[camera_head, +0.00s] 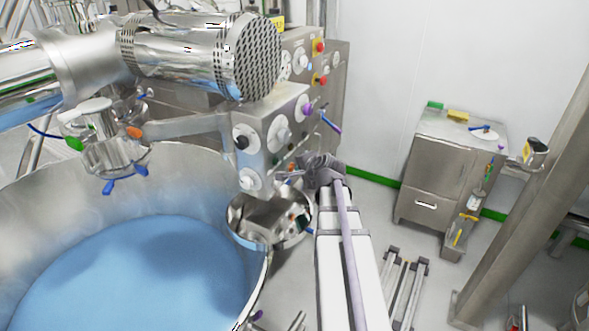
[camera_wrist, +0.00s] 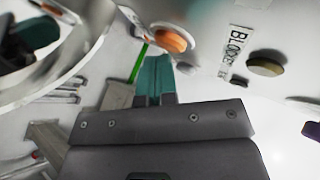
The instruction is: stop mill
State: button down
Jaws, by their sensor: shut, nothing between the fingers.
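A steel control box (camera_head: 262,108) with several round dials and knobs stands beside the large bowl in the head view; I cannot tell which machine is the mill. In the wrist view, a panel carries an orange button (camera_wrist: 172,40), a dull yellow-brown button (camera_wrist: 265,67) and a label (camera_wrist: 243,45) beginning "BLOCKE". My gripper (camera_wrist: 155,65) has its teal fingers shut and empty, with the tips just below the orange button in the picture. I cannot tell whether they touch it. In the head view my wrist is beside the control box's right side, and its fingers are hard to make out.
A large steel bowl (camera_head: 205,165) with blue contents fills the left. A smaller steel vessel (camera_head: 268,222) sits close by my arm.

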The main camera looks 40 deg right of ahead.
jog(key=shift+s+d, duration=0.3)
jog(key=shift+s, duration=0.45)
jog(key=s, duration=0.1)
jog(key=s+d, duration=0.1)
jog(key=s, duration=0.1)
jog(key=s+d, duration=0.1)
jog(key=shift+s, duration=0.3)
dwell(0.5)
